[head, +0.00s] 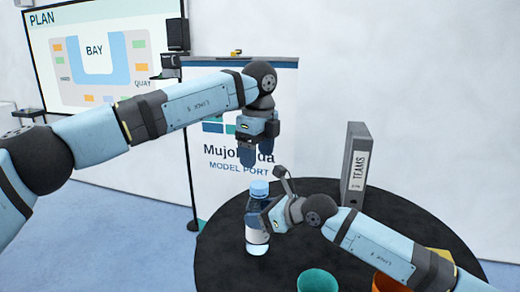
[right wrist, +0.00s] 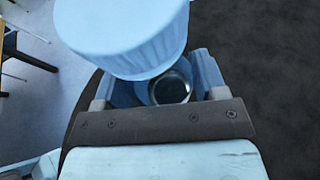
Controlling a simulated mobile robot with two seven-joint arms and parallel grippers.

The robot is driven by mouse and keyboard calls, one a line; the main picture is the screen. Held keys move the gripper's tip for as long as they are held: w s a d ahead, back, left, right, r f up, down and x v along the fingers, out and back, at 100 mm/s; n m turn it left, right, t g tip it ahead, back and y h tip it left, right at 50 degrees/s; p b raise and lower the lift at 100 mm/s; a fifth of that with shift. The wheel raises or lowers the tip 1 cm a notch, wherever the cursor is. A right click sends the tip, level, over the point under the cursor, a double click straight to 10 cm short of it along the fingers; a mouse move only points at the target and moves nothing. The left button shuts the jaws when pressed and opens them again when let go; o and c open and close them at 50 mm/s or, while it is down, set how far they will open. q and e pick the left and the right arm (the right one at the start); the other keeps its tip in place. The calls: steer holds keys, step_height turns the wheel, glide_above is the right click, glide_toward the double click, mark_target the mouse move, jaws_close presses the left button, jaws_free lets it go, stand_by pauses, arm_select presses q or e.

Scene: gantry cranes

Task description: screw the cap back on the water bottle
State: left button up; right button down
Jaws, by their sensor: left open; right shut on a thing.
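The water bottle (head: 256,238) stands upright at the left side of the round black table, clear with a pale label. A light blue cap (head: 259,188) sits at its top; I cannot tell whether it is screwed tight. My right gripper (head: 265,213) is shut on the bottle's upper body, from the right. In the right wrist view the ribbed cap (right wrist: 125,35) looms large above the fingers, with part of the bottle (right wrist: 170,87) between them. My left gripper (head: 257,150) is open and empty, pointing down above the cap with a gap between.
A grey binder marked TEAMS (head: 355,168) stands at the back of the black table (head: 218,245). A green cup (head: 317,281) and an orange container (head: 388,284) are at the front, near my right arm. A banner stand (head: 205,150) is behind.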

mark_target(259, 185)
arm_select(q)
steer(key=n, duration=0.4)
steer(key=shift+s+d+r, duration=0.15)
steer(key=shift+d+r, duration=0.1)
steer(key=shift+r, duration=0.05)
steer(key=n, duration=0.3)
steer(key=shift+s+d+r+n+g, duration=0.1)
steer(key=shift+r+n+g, duration=0.1)
steer(key=shift+n+g, duration=0.1)
steer(key=shift+f, duration=4.05)
steer(key=c, duration=0.9)
steer(key=m, duration=0.6)
steer(key=shift+m, duration=0.4)
steer(key=shift+c, duration=0.2)
